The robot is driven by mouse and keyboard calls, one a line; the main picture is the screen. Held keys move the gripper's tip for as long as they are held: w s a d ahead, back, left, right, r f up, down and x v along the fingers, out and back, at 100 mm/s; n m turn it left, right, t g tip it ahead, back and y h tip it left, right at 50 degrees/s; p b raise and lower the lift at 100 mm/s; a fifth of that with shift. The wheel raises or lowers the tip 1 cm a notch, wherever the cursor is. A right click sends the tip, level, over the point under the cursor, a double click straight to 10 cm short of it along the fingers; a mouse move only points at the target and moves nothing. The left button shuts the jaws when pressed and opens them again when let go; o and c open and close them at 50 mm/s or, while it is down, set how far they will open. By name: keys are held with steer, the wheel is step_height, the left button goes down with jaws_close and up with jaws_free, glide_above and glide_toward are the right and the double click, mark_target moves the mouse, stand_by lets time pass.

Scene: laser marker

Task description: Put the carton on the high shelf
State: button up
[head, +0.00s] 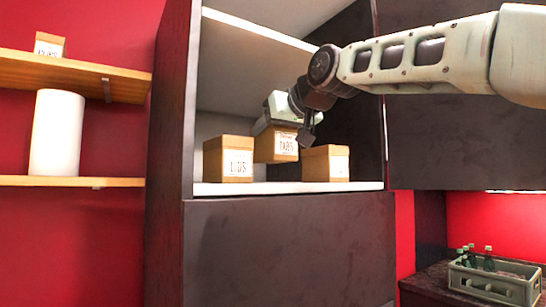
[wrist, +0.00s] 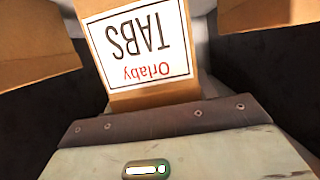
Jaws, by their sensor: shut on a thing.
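The TABS carton (head: 276,146) is a small brown box with a white label, in the open cabinet compartment. My gripper (head: 284,127) is shut on it from above and in front. In the wrist view the carton (wrist: 140,45) fills the space beyond the gripper's edge, its label reading "Orlaby TABS" upside down. In the head view its bottom edge sits a little higher than the bases of its neighbours; I cannot tell whether it touches the shelf. The white shelf (head: 240,189) is the floor of this compartment. The fingertips are partly hidden.
A LIDS carton (head: 228,158) stands close on the left and another labelled carton (head: 325,163) close on the right. The cabinet's left wall (head: 172,130) and upper shelf edge (head: 258,29) bound the compartment. Wooden wall shelves at left hold a white cylinder (head: 57,132) and a small carton (head: 49,45). A bottle crate (head: 495,280) stands lower right.

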mark_target(274, 149)
steer(key=shift+f, duration=2.15)
steer(key=shift+f, duration=0.2)
steer(key=o, duration=1.1)
